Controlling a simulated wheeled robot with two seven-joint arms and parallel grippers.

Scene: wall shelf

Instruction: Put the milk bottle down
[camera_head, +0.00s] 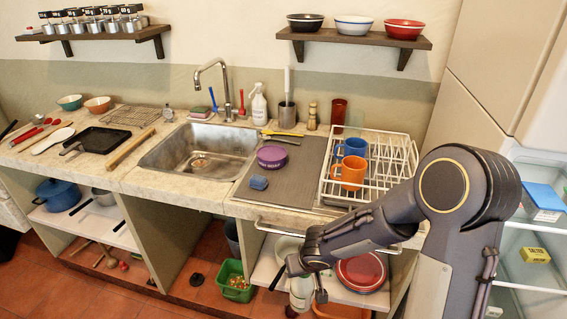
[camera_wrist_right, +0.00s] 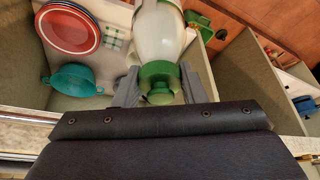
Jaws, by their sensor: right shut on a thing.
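The milk bottle (camera_wrist_right: 158,32) is white with a green neck and cap. My right gripper (camera_wrist_right: 159,86) is shut on it near the green cap in the right wrist view. In the head view the bottle (camera_head: 301,291) hangs below my right gripper (camera_head: 298,266), in front of the open space under the counter. Its lower end is hard to make out, and I cannot tell whether it touches anything. My left gripper is not in view.
Under the counter, a red plate (camera_head: 361,271) and a teal pot (camera_wrist_right: 73,79) stand near the bottle. A green bin (camera_head: 236,289) sits on the floor to the left. A dish rack (camera_head: 398,151) stands on the counter above. An open fridge (camera_head: 535,235) is at right.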

